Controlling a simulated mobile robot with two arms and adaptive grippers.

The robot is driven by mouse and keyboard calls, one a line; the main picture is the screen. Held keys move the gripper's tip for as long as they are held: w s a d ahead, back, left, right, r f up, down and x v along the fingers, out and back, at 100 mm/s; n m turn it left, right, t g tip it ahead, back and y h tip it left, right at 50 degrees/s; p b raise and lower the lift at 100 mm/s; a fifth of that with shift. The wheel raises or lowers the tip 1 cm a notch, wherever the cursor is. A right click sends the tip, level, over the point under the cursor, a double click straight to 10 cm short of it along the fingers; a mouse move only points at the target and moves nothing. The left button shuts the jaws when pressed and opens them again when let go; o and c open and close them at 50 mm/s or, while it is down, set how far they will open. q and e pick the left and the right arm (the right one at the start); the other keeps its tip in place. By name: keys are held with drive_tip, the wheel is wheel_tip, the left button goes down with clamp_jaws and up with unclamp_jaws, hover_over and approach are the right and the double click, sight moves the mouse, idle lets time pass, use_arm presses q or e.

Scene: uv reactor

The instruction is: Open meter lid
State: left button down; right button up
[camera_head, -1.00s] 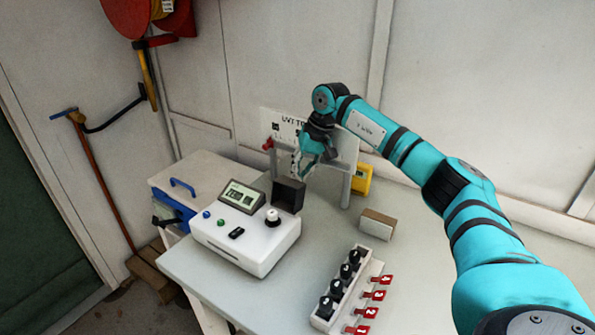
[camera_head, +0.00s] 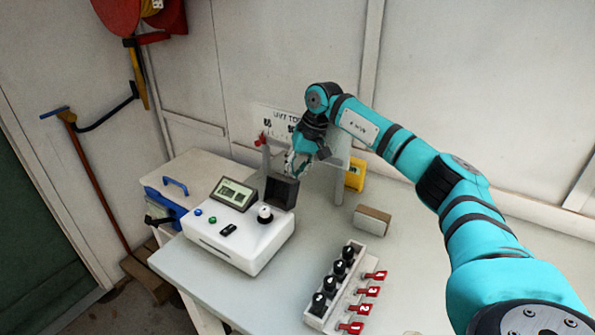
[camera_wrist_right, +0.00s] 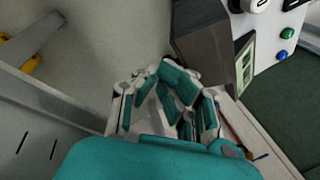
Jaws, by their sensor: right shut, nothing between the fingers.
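The meter (camera_head: 240,240) is a white box on the table, with a small display (camera_head: 236,192), coloured buttons and a white knob. Its dark grey, hollow lid (camera_head: 280,186) stands tilted up at the back right corner, its open side facing the front. My right gripper (camera_head: 291,166) is behind the lid's upper edge, pointing down, shut and empty. In the right wrist view the shut fingers (camera_wrist_right: 172,88) are beside the dark lid (camera_wrist_right: 203,42); whether they touch it I cannot tell. My left gripper is not in view.
A sign panel on grey posts (camera_head: 338,180) stands close behind the right gripper. A yellow box (camera_head: 355,174) and a small brown-and-white block (camera_head: 372,221) are to the right. A row of black knobs with red tags (camera_head: 334,285) is in front. The table's right side is clear.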

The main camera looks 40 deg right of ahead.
drive_tip(key=o, duration=0.4)
drive_tip(key=shift+s+a+f+g, duration=0.15)
drive_tip(key=shift+a+f+g, duration=0.15)
drive_tip(key=shift+a+f, duration=0.4)
drive_tip(key=o, duration=0.4)
drive_tip(key=shift+s+a+r, duration=0.1)
drive_tip(key=shift+a+r, duration=0.05)
drive_tip(key=shift+r, duration=0.1)
drive_tip(key=shift+d, duration=0.25)
drive_tip(key=shift+d+r, duration=0.1)
drive_tip(key=shift+r, duration=0.2)
drive_tip(key=v, duration=1.1)
drive_tip(key=shift+r, duration=0.25)
drive_tip(key=shift+s, duration=0.1)
